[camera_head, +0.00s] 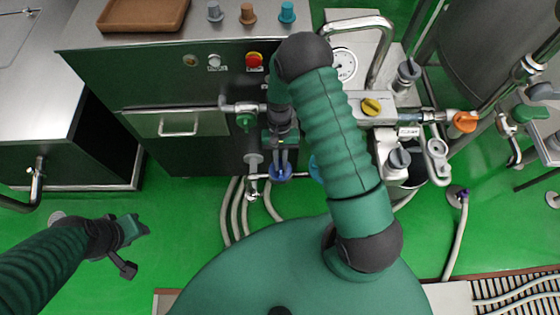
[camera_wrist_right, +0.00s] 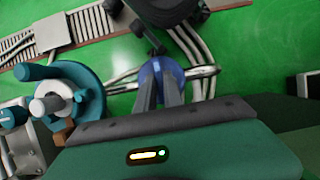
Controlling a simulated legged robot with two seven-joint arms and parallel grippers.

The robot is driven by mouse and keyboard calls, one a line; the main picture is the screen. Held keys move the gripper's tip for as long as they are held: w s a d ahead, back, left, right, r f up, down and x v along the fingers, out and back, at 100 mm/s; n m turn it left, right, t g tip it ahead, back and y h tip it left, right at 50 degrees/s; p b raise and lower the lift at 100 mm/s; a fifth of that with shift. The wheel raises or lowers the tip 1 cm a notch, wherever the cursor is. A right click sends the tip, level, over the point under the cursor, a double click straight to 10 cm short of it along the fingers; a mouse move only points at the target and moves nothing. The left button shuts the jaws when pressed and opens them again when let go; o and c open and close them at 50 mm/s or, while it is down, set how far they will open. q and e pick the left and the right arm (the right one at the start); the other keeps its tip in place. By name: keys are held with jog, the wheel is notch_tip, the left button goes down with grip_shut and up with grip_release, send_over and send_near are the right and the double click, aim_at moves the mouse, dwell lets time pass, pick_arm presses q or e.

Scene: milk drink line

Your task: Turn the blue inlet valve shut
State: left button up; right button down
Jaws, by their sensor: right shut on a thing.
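The blue inlet valve (camera_head: 275,177) sits low in front of the dark cabinet, on a metal pipe. My right gripper (camera_head: 282,166) reaches down to it from above, its two fingers shut on its blue handle. In the right wrist view the blue handle (camera_wrist_right: 148,72) shows around and between the fingertips (camera_wrist_right: 161,80), with the metal pipe behind. The fingers hide part of the handle. My left gripper (camera_head: 136,230) hangs over the green floor at the lower left, away from the valve, and its jaws are too unclear to read.
The cabinet (camera_head: 190,75) carries buttons and a brown tray (camera_head: 143,12). A pump assembly with a gauge (camera_head: 343,65), a yellow knob (camera_head: 371,106) and an orange valve (camera_head: 465,121) stands at the right. Hoses (camera_head: 237,210) run over the floor. Green floor is free at the left.

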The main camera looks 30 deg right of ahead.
jog(key=shift+w, duration=0.1)
dwell(0.4)
jog(key=c, duration=1.5)
grip_release()
jog(key=shift+o, duration=0.2)
jog(key=v, duration=1.6)
jog(key=shift+d+r, duration=0.15)
jog(key=shift+r, duration=0.2)
